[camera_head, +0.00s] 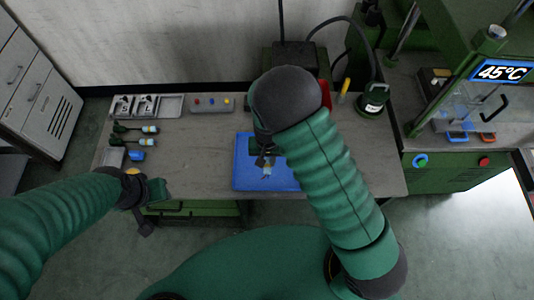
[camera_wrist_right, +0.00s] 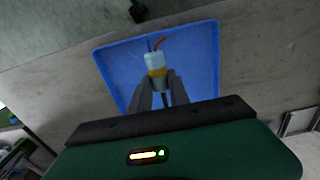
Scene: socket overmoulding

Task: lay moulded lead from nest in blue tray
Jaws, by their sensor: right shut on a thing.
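The blue tray (camera_head: 242,172) lies on the workbench near its front edge, and its rim and floor also show in the right wrist view (camera_wrist_right: 197,60). My right gripper (camera_head: 265,162) is over the tray. In the right wrist view its two fingers (camera_wrist_right: 158,90) are shut on the moulded lead (camera_wrist_right: 155,64), a pale blue and white body with a yellow band and short orange and dark wires. I cannot tell whether the lead touches the tray floor. My left gripper (camera_head: 145,205) is at the bench's left front edge; its jaws are too unclear to judge. The nest is not clearly visible.
Metal bins marked S and L (camera_head: 145,106) stand at the back left. A button panel (camera_head: 211,104) is at the back. The green press (camera_head: 455,130) showing 45°C stands right.

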